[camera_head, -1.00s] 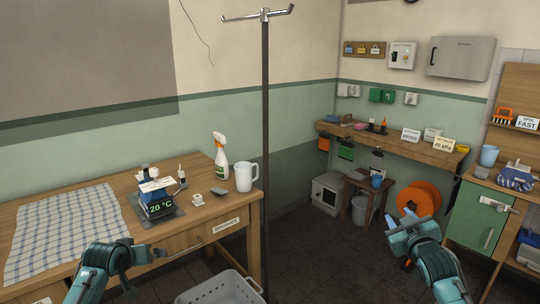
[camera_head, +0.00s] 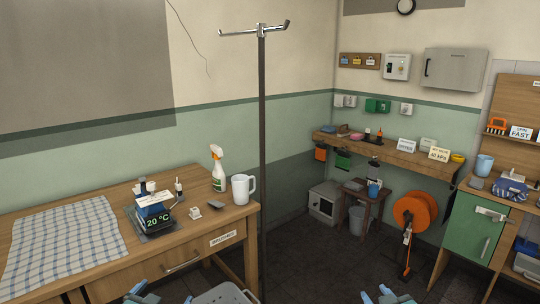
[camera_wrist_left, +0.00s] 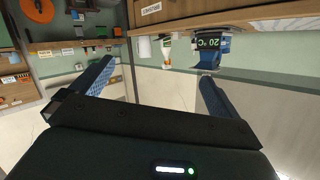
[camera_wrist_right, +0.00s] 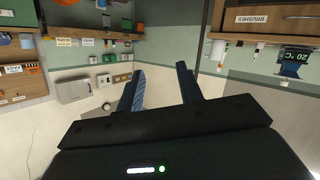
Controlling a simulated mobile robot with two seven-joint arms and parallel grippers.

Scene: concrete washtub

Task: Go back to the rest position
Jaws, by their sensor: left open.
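My left gripper (camera_head: 163,294) is at the bottom edge of the head view, in front of the wooden table, mostly cut off. In the left wrist view its two blue fingers (camera_wrist_left: 155,78) stand wide apart with nothing between them. My right gripper (camera_head: 378,294) is at the bottom edge, right of centre, over the dark floor. In the right wrist view its fingers (camera_wrist_right: 160,70) are apart and empty. Neither gripper touches anything that I can see.
A grey basket (camera_head: 225,294) is low between the grippers.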

